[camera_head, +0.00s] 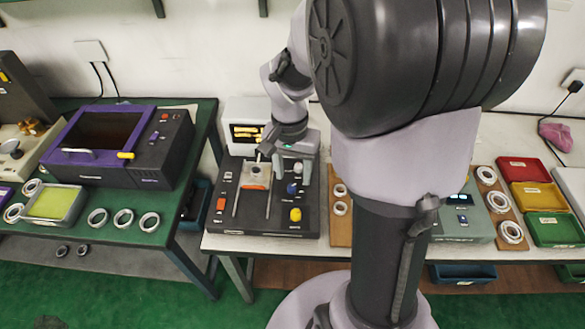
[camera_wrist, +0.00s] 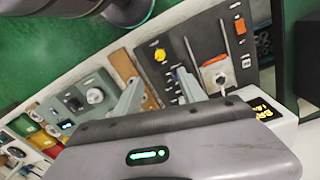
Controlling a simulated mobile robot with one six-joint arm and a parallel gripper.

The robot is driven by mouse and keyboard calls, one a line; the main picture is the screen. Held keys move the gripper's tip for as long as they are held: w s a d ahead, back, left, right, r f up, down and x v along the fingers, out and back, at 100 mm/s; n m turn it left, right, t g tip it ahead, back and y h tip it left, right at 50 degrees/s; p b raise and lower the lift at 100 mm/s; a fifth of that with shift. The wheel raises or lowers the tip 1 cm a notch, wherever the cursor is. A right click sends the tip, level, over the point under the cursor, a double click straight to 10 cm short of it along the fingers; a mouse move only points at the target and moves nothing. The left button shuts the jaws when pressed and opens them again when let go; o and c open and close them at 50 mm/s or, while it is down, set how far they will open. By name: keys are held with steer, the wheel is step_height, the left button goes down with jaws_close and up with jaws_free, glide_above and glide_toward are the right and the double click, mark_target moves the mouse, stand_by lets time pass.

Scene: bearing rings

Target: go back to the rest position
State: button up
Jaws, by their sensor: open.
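My gripper (camera_head: 284,166) is above the dark machine with the yellow and blue knobs (camera_head: 240,212) on the white bench. Its two fingers are apart with nothing between them. The wrist view shows the same open fingers of my gripper (camera_wrist: 160,82) above the machine's panel (camera_wrist: 208,38). The silver block with an orange front (camera_head: 254,178) sits on the machine, close to one finger in the picture. My arm hides part of the bench behind it in the head view.
A purple-framed machine (camera_head: 160,150) and several rings, such as one ring (camera_head: 149,222), are on the green table at left. At right are a ring board (camera_head: 499,203), a grey-green device (camera_head: 466,224) and red (camera_head: 523,169), yellow (camera_head: 537,196) and green (camera_head: 556,230) trays.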

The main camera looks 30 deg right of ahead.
steer(key=s+a+r+n+t+y+b, duration=0.1)
steer(key=s+a+r+n+t+b, duration=0.1)
steer(key=s+a, duration=0.4)
steer(key=s+a+r+n+t+y+b, duration=0.1)
steer(key=s+a+r+n+t+b, duration=0.1)
steer(key=s+a+r, duration=0.4)
steer(key=shift+a+r+n+t, duration=0.6)
steer(key=shift+a+r+t, duration=0.15)
steer(key=shift+a+t, duration=0.25)
